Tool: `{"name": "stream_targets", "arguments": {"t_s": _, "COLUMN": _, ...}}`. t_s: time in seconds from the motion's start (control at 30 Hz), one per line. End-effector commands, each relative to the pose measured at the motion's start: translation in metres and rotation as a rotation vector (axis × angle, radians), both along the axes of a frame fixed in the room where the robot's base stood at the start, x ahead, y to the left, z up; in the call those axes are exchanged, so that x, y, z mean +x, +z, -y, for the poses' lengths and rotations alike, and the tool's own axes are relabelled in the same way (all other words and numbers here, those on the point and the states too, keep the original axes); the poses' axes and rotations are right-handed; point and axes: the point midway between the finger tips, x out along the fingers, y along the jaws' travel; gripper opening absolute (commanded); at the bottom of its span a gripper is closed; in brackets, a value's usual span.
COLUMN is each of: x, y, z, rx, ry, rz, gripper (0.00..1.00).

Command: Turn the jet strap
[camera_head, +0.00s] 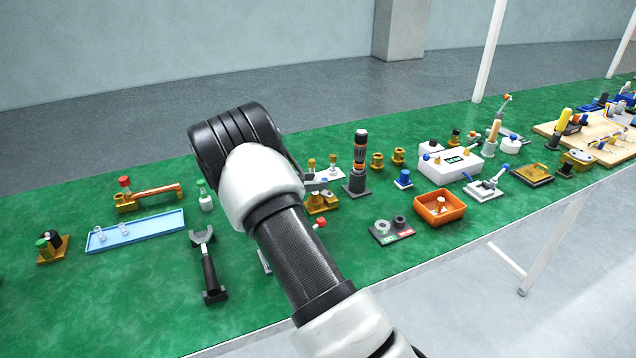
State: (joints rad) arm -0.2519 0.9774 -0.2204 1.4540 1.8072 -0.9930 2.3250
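I cannot tell for certain which part is the jet strap. A flat brass bar (158,191) lies on the left of the green table, with one end at a brass block that carries a red-capped post (124,183). Behind my arm, a small brass fixture (322,203) with a grey part above it is partly covered. A red knob (320,223) shows just below it. My arm crosses the middle of the view, and its black joint stands over the table. My gripper is hidden or out of the picture, so its fingers and any hold do not show.
A blue tray (160,229) and a black-handled tool with a forked grey head (208,268) lie on the left. A dark upright cylinder (360,150), an orange bin (462,206) and a white box (462,165) stand to the right. The front left of the table is mostly clear.

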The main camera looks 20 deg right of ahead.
Motion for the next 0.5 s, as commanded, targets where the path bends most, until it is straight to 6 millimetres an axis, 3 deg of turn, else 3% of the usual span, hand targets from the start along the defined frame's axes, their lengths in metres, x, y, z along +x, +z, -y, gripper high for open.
{"name": "stream_targets", "arguments": {"t_s": 0.2, "x": 0.008, "y": -0.009, "z": 0.019, "rx": -0.001, "ry": 0.0, "rz": -0.001, "gripper": 0.36}}
{"name": "stream_targets", "arguments": {"t_s": 0.5, "x": 0.009, "y": -0.009, "z": 0.023, "rx": -0.001, "ry": 0.001, "rz": 0.001, "gripper": 0.36}}
